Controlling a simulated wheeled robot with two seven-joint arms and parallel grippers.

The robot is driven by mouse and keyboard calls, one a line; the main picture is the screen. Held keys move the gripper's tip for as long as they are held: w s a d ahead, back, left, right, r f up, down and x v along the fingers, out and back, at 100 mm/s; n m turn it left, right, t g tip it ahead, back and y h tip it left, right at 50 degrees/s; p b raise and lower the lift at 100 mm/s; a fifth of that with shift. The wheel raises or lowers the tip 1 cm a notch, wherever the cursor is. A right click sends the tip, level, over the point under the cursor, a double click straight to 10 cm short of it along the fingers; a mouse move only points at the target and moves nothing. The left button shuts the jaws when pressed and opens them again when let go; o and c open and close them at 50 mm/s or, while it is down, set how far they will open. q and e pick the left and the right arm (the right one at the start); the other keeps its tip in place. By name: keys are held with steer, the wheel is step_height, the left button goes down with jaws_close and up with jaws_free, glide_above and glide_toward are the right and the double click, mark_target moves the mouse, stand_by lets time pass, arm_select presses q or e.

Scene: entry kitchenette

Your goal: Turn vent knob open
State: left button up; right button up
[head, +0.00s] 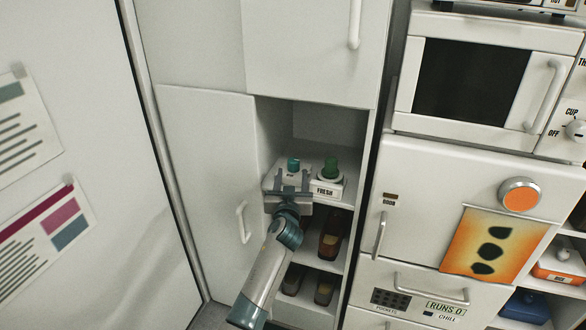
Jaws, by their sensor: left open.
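Two small white units stand side by side on a shelf in the open cabinet bay. The left unit (269,181) has a teal knob (293,164) on top, and its label is mostly hidden by my gripper. The right unit (338,189) is labelled FRESH and has a green knob (330,168). No label reading "vent" is legible. My left gripper (292,178) is open in front of the left unit, its fingers pointing up on either side of the teal knob in the picture. I cannot tell whether they touch it. My right gripper is not in view.
Shoes (331,240) sit on the shelves below. A white cabinet door (207,180) is to the left, and an upper door (312,45) is above the bay. A microwave (470,82) and a cupboard with an orange round knob (520,195) are to the right.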

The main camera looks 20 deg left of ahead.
mark_target(293, 166)
arm_select(q)
steer(key=shift+x, duration=2.25)
steer(key=c, duration=1.1)
